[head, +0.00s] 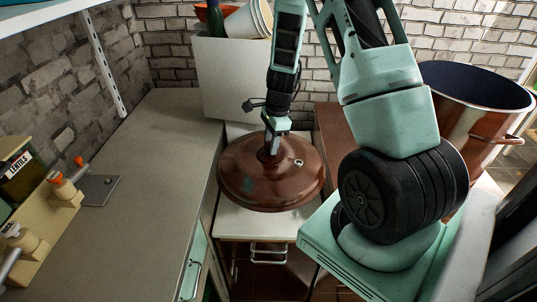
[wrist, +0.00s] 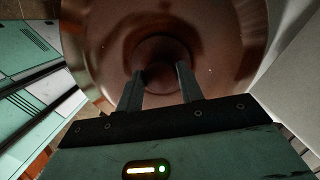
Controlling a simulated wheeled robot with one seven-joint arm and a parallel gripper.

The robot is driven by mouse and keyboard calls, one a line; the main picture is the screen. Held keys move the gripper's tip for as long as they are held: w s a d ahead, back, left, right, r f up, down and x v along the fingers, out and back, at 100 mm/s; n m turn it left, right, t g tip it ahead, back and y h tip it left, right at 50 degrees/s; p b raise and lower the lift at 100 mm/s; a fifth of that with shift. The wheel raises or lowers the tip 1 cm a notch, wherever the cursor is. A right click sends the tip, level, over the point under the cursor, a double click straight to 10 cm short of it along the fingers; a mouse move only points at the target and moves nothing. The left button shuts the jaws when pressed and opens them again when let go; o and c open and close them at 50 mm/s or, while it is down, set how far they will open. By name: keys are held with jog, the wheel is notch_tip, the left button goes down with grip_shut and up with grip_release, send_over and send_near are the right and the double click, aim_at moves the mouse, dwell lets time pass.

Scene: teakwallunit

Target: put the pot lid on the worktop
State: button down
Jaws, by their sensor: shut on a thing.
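The pot lid (head: 240,185) is a wide, round, brown-copper disc with a small knob. It shows level over a white drawer-unit top (head: 262,226); I cannot tell whether it touches that top. My gripper (head: 271,150) points down at the lid's centre and is shut on its knob. In the wrist view, the two fingers of my gripper (wrist: 160,88) stand either side of the dark knob, with the lid (wrist: 100,50) filling the view behind. The long grey worktop (head: 160,170) lies left of the lid, its middle bare.
A large copper pot (head: 474,125) stands at the right. A white box (head: 222,80) with cups (head: 250,20) and a bottle is behind the lid. A jar holder (head: 45,215) and a small grey plate with a tap-like fitting (head: 100,188) are on the worktop's left.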

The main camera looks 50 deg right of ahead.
aim_at(271, 158)
jog(key=shift+f+b, duration=0.3)
jog(key=shift+f, duration=0.15)
jog(key=shift+s+f, duration=0.1)
jog(key=shift+f, duration=0.15)
jog(key=shift+f+b, duration=1.65)
jog(key=shift+f, duration=1.15)
notch_tip(271, 158, down, 8)
jog(key=b, duration=0.5)
jog(key=shift+b, duration=0.4)
jog(key=shift+f+b, duration=0.45)
jog(key=shift+f, duration=0.1)
jog(key=c, duration=0.8)
grip_release()
jog(key=shift+c, duration=0.2)
